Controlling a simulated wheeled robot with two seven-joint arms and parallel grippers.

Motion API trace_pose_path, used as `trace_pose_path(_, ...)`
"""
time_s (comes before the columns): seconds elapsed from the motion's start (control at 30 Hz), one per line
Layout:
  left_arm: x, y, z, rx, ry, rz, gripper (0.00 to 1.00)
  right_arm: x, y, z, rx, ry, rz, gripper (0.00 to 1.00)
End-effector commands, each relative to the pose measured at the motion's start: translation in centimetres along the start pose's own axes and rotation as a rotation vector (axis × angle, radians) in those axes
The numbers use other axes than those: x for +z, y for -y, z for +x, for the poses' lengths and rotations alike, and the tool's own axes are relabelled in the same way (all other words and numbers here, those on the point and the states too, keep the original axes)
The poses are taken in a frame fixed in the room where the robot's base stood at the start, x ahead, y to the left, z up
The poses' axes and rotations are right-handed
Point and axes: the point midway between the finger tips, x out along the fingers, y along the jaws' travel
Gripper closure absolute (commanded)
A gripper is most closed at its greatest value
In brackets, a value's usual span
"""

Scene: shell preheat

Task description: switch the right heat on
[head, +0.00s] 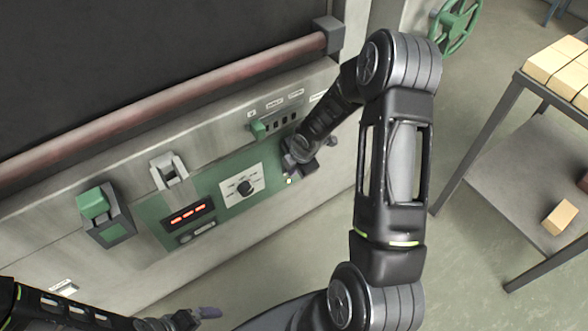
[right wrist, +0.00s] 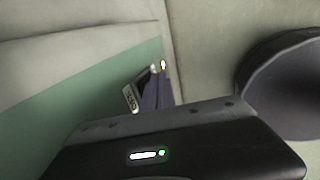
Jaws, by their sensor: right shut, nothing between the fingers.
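The green control panel (head: 205,207) runs along the front of the grey machine. My right gripper (head: 289,174) is at the panel's right end, shut and empty. In the right wrist view its fingertips (right wrist: 155,92) are close to the panel face; I cannot tell whether they touch it. My left gripper (head: 208,313) is low at the bottom, away from the panel.
A black dial (head: 245,187) on a white plate and a red lit display (head: 188,214) sit left of my right gripper. A slotted selector with a green lever (head: 258,129) is above. A green-capped box (head: 101,214) is at left. A table with blocks (head: 520,150) stands right.

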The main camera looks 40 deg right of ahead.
Motion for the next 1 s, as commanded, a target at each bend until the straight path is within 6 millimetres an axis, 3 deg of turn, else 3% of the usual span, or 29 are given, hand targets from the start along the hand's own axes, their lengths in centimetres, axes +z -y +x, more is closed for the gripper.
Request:
trace_pose_path(0.43,0.0,-0.5,-1.3,0.0,0.0,0.0,0.01,-0.1,-0.8,-1.6,0.006,-0.001,0.0,1.0)
trace_pose_path(1.0,0.0,-0.4,-1.1,0.0,0.0,0.0,0.01,-0.3,-0.9,-1.4,0.008,-0.001,-0.002,1.0)
